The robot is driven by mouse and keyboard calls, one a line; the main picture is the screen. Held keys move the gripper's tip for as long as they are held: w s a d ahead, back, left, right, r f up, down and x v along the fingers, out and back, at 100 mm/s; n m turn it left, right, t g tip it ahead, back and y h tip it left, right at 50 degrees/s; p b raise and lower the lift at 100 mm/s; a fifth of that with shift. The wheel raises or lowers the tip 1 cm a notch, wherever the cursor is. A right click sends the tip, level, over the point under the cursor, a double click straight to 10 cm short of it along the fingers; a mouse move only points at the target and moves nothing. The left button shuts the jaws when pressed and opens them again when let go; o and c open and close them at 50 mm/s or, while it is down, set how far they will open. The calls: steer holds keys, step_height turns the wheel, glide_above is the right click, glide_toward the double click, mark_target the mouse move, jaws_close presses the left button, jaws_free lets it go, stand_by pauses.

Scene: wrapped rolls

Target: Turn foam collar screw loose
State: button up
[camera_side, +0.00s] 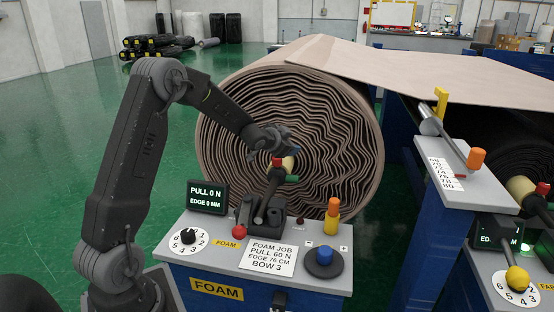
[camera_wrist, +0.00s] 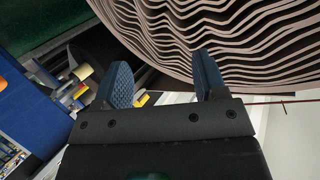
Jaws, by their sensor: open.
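My gripper (camera_side: 284,149) is in front of the foam roll's end, at the roll's centre. In the wrist view its two blue ribbed fingers (camera_wrist: 166,78) stand apart with nothing between them. In the side view a small pale yellow collar (camera_side: 288,163) sits just below the gripper, with a red part (camera_side: 276,162) and a green part (camera_side: 292,179) beside it. Which part is the screw is too small to tell, and the gripper partly hides the collar. I cannot tell whether the fingers touch it. The foam roll (camera_side: 340,120) also fills the top of the wrist view (camera_wrist: 250,40).
The foam console (camera_side: 215,258) carries a display (camera_side: 207,197) reading PULL 0 N, EDGE 0 MM, a dial (camera_side: 188,237), a red button (camera_side: 239,231), a job card (camera_side: 267,258), an orange-handled lever (camera_side: 333,208) and a blue knob (camera_side: 324,256). A second station (camera_side: 465,185) stands at right.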

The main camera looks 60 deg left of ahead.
steer(key=s+d+f+m+g+y, duration=0.25)
steer(key=f+m+g, duration=0.3)
steer(key=m, duration=0.45)
step_height(320, 180, up, 13)
steer(key=d+m+g+y, duration=0.2)
steer(key=m+y, duration=0.7)
steer(key=y, duration=0.1)
glide_toward(279, 160)
steer(key=x, duration=1.1)
steer(key=shift+a, duration=0.4)
steer(key=shift+c, duration=0.5)
steer(key=c, duration=0.8)
